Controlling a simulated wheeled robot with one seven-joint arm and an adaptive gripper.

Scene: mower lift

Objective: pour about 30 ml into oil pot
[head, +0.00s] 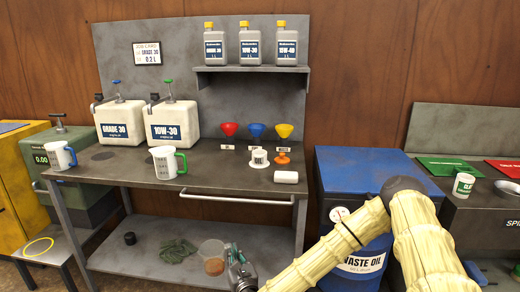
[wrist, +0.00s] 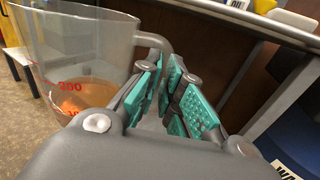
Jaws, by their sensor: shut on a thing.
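My gripper (head: 238,268) is low in front of the bench, shut on the handle of a clear measuring jug (head: 212,250). In the wrist view my gripper (wrist: 172,78) has teal pads closed around the handle. The jug there (wrist: 85,40) has red marks, and amber liquid (wrist: 85,92) lies in it below the 200 mark. The jug looks roughly upright. I cannot tell for sure which thing is the oil pot. A small orange piece (head: 282,158) and a white labelled container (head: 260,157) stand on the bench top.
The bench (head: 110,178) also holds two large oil jugs (head: 122,122), (head: 172,123) and two measuring cups (head: 166,162), (head: 59,156). A white cylinder (head: 286,177) lies near its front edge. A blue waste oil drum (head: 360,262) stands right. A green rag (head: 178,250) lies on the lower shelf.

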